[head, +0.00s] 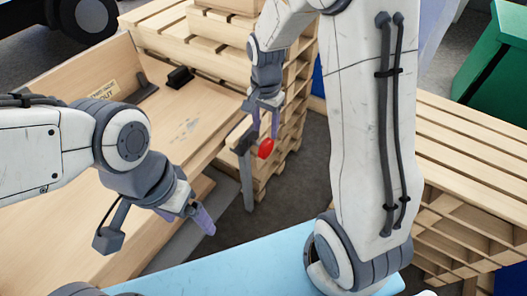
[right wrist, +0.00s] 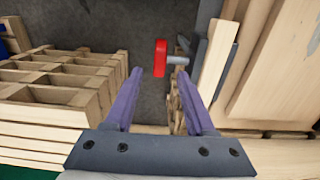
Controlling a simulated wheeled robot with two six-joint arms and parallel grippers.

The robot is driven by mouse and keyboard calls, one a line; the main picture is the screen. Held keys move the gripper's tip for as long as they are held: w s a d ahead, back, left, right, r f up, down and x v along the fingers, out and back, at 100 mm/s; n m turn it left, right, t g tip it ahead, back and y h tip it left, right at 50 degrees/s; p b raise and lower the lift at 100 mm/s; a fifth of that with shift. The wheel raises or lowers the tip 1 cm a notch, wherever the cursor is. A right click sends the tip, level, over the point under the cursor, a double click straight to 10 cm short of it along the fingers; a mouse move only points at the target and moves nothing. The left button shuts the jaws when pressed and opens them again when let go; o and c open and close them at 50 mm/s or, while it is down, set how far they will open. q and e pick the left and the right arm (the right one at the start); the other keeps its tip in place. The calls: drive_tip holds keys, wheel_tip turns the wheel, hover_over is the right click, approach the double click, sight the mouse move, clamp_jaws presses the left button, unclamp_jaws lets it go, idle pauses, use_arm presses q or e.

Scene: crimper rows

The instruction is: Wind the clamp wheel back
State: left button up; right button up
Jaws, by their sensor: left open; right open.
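The red clamp wheel (head: 265,148) sits on the dark clamp (head: 245,150) at the right end of the wooden bench. In the right wrist view the red wheel (right wrist: 161,58) shows edge-on, ahead of and between the fingertips. My right gripper (head: 263,115) is open, just above the wheel in the head view; I cannot tell whether a finger touches it. Its purple fingers show in the right wrist view (right wrist: 163,78). My left gripper (head: 200,215) is open and empty, in front of the bench's near side.
The wooden bench (head: 190,125) carries a small black block (head: 180,77) and a label (head: 103,88). Stacked pallets (head: 300,85) stand behind the clamp, and more pallets (head: 470,150) stand at right. A light blue surface (head: 240,262) lies at the front. A green bin (head: 495,60) is at upper right.

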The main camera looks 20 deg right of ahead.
sight(265, 150)
wheel_tip(265, 150, down, 10)
drive_tip(key=shift+f, duration=0.15)
idle(0.3)
clamp_jaws()
